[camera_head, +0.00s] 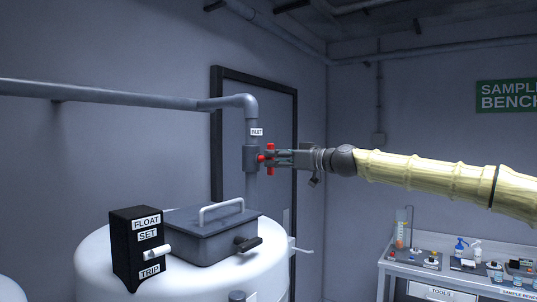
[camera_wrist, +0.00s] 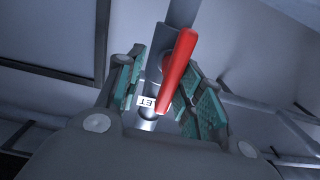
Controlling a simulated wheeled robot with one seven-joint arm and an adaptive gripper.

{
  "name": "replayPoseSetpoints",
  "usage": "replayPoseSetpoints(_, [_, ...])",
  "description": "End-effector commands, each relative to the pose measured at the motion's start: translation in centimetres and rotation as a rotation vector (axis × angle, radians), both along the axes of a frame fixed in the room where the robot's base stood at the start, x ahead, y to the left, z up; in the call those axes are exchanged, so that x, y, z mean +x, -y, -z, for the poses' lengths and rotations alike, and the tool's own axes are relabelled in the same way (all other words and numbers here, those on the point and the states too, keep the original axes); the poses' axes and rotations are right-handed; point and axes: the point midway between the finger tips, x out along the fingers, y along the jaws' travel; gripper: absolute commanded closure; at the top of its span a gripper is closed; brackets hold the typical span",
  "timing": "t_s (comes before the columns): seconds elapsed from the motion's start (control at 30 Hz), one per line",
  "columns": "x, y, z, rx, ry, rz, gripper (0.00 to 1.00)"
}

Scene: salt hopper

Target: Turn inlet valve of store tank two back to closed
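The inlet valve (camera_head: 250,158) sits on the grey vertical pipe above the white tank (camera_head: 190,278), under a small INLET label (camera_head: 257,132). Its red handle (camera_head: 270,147) stands upright, roughly in line with the pipe. My gripper (camera_head: 272,158) reaches in from the right, with its fingertips at the handle. In the wrist view the red handle (camera_wrist: 179,68) lies between the teal-padded fingers of my gripper (camera_wrist: 164,66). The fingers are apart, with a gap on the left; the right pad is close to the handle. I cannot tell whether it touches.
On the tank top are a grey hatch (camera_head: 205,240) with a pale handle and a black FLOAT SET TRIP box (camera_head: 124,250) with a white lever. A sample bench (camera_head: 390,270) with bottles stands at the lower right. A grey pipe (camera_head: 120,94) runs left from the elbow.

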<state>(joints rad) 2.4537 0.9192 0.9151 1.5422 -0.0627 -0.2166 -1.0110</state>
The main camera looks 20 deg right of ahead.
Motion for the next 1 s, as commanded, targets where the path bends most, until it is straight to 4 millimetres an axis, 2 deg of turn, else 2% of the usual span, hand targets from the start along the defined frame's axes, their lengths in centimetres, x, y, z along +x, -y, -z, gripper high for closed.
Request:
replayPoseSetpoints(0.17, [0.7, -0.9, -0.8, 0.002, 0.005, 0.002, 0.64])
replayPoseSetpoints(0.43, [2.6, -1.9, 0.0, 0.001, 0.000, 0.000, 0.64])
replayPoseSetpoints(0.73, [2.6, -1.9, -0.1, 0.002, 0.001, 0.001, 0.64])
replayPoseSetpoints(0.77, [2.6, -1.9, -0.1, 0.002, 0.001, 0.001, 0.66])
replayPoseSetpoints(0.93, [2.6, -1.9, 0.0, 0.002, 0.001, 0.001, 0.97])
replayPoseSetpoints(1.0, [2.6, -1.9, 0.0, 0.001, 0.000, 0.001, 1.00])
